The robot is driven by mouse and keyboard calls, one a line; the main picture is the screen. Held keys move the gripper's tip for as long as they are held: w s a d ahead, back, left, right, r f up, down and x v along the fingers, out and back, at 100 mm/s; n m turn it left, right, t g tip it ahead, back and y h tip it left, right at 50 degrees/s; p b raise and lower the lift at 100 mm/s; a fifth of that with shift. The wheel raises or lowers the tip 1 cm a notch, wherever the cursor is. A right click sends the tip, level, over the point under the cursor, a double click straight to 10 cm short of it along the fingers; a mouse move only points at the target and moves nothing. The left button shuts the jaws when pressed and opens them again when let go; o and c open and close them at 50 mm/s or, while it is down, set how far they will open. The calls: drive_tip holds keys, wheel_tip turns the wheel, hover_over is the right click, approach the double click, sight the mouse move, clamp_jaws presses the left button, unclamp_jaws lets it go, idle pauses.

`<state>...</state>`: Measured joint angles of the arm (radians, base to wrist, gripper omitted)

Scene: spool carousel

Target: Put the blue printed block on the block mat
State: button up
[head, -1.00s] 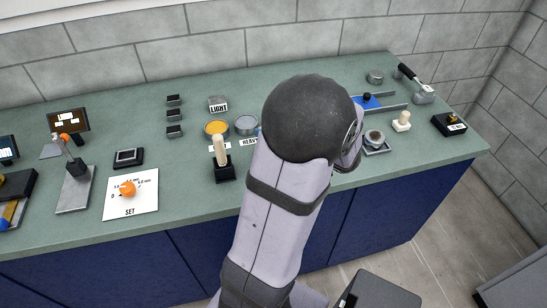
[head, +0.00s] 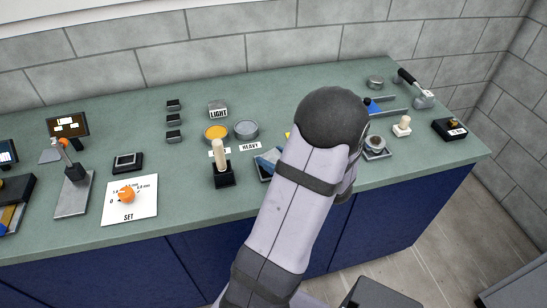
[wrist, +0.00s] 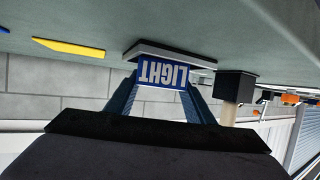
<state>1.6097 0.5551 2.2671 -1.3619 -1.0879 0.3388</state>
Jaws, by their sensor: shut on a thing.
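The blue printed block (wrist: 163,75), with the word LIGHT upside down on its face, is between the fingers of my gripper (wrist: 163,88) in the wrist view. My gripper is shut on it. A pale, dark-edged flat plate (wrist: 200,62), which looks like the block mat, lies right behind the block. I cannot tell whether the block touches it. In the head view my arm hides most of this spot. Only a blue part (head: 268,160) shows left of the arm, at the edge of a dark plate (head: 263,177).
A pale handle in a black stand (head: 222,172) stands close left of the gripper. Behind are a yellow-orange round dish (head: 215,132), a grey dish (head: 246,130) and a HEAVY label (head: 250,146). A yellow piece (wrist: 68,47) lies nearby. A metal cup (head: 375,143) stands right of the arm.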

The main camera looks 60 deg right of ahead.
drive_tip(key=shift+f, duration=0.15)
drive_tip(key=o, duration=1.3)
drive_tip(key=shift+o, duration=0.2)
drive_tip(key=shift+r, duration=0.2)
drive_tip(key=shift+v, duration=3.75)
drive_tip(key=shift+a+f, duration=0.1)
